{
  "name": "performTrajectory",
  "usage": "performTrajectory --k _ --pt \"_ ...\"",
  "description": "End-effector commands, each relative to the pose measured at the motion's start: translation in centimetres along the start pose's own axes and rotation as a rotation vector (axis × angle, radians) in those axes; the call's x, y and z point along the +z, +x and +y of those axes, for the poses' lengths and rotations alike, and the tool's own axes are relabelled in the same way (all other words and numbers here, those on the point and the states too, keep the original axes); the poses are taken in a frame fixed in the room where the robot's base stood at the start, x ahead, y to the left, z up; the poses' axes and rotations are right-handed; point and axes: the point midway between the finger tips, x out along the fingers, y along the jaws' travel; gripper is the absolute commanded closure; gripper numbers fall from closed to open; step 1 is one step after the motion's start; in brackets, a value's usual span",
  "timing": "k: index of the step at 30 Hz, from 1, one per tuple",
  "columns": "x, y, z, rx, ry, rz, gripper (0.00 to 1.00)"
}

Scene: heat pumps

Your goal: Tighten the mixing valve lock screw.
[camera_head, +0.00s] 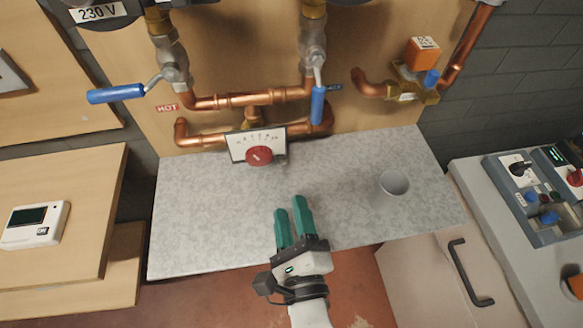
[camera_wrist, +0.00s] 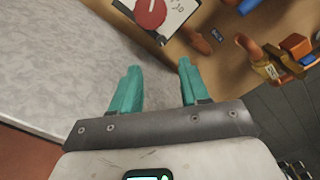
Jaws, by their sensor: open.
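The mixing valve shows a red knob (camera_head: 259,156) in front of a white scale plate (camera_head: 241,144), on copper pipes at the back of the worktop. A small grey part (camera_head: 281,160) sits at the right of the knob; I cannot tell whether it is the lock screw. The red knob (camera_wrist: 150,12) and plate are cut off at the top of the wrist view. My gripper (camera_head: 290,204) has green fingers, open and empty, over the front of the worktop. It is apart from the valve, in front of it. The wrist view shows the gap between the fingers (camera_wrist: 159,72).
The grey worktop (camera_head: 210,220) is mostly clear. A grey cup (camera_head: 393,184) stands on its right side. Blue lever handles (camera_head: 116,93) (camera_head: 318,104) stick out from the pipes at left and above right of the valve. An orange-topped valve (camera_head: 422,53) is farther right.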

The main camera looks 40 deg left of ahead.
Motion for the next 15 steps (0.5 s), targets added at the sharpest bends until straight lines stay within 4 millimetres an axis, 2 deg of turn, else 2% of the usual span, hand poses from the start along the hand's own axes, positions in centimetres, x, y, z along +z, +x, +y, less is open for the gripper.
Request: performTrajectory --k 15 --pt "-0.1 7.7 -0.4 -0.004 0.0 0.002 0.55"
